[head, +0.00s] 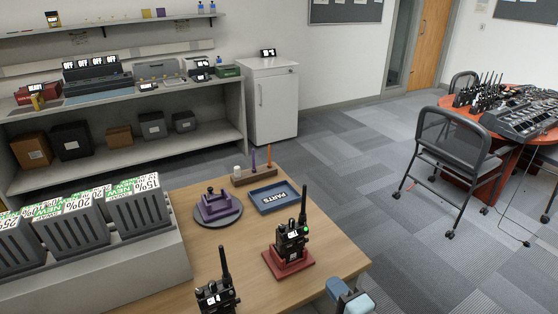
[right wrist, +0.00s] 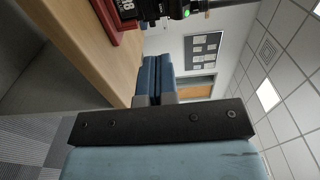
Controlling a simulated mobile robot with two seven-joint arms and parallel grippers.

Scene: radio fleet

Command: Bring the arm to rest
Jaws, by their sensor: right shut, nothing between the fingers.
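My right gripper (head: 337,287) is at the bottom of the head view, just off the table's right front edge. In the right wrist view its two blue fingers (right wrist: 158,68) are together with nothing between them. A black radio (head: 290,243) with a green light stands upright on a red base (head: 288,264) on the table, apart from the gripper. The radio and red base (right wrist: 123,22) also show at the top of the right wrist view. My left gripper is not in view.
The wooden table (head: 340,259) also holds a second radio (head: 216,296), a blue PARTS tray (head: 274,197), a purple holder on a dark disc (head: 219,222) and grey bins (head: 138,212). Open floor lies right of the table. A chair (head: 449,150) stands farther back.

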